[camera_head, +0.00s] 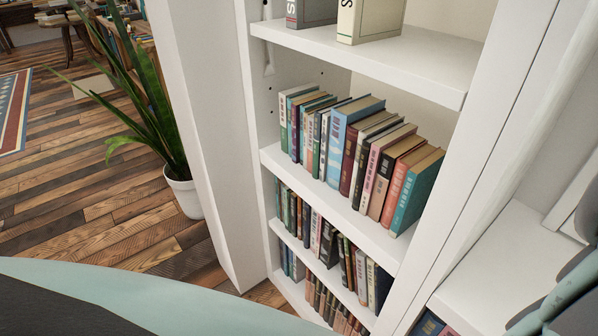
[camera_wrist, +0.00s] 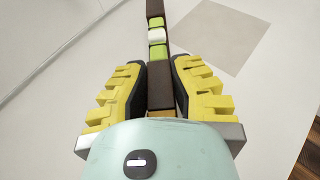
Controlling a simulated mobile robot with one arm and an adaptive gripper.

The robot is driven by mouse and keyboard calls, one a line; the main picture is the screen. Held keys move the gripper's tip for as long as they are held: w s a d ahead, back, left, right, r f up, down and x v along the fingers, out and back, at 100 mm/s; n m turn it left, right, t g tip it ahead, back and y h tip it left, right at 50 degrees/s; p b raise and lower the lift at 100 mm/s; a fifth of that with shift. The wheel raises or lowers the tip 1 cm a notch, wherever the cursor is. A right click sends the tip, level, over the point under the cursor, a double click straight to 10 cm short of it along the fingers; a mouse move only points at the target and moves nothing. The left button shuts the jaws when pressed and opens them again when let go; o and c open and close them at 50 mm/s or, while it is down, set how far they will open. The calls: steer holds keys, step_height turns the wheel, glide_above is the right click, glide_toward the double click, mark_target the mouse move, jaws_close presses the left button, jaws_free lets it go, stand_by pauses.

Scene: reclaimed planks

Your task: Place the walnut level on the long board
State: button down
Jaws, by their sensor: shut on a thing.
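My gripper (camera_wrist: 162,80) has yellow ridged fingers with dark pads, and in the wrist view it is shut on the walnut level. The walnut level (camera_wrist: 158,53) is a dark brown bar with green parts and a white piece near its middle. It runs from between the fingers up past the top edge of the wrist view, so its far end is out of frame. A pale surface shows beneath it; I cannot tell the gap. I cannot make out the long board in either view. The head view shows neither the level nor my gripper.
In the wrist view, a flat beige patch (camera_wrist: 222,37) lies on the pale surface at upper right. In the head view, a white bookcase (camera_head: 365,58) holds several rows of books. A potted plant (camera_head: 184,194) stands on the wooden floor (camera_head: 105,222) to its left.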

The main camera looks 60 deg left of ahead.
steer(key=c, duration=1)
jaws_free()
steer(key=shift+w+a, duration=0.15)
steer(key=shift+r, duration=0.2)
steer(key=p+v, duration=0.5)
steer(key=v, duration=0.6)
steer(key=shift+p, duration=0.4)
steer(key=shift+s+a+r, duration=0.1)
steer(key=shift+s+a, duration=0.15)
steer(key=shift+s, duration=0.25)
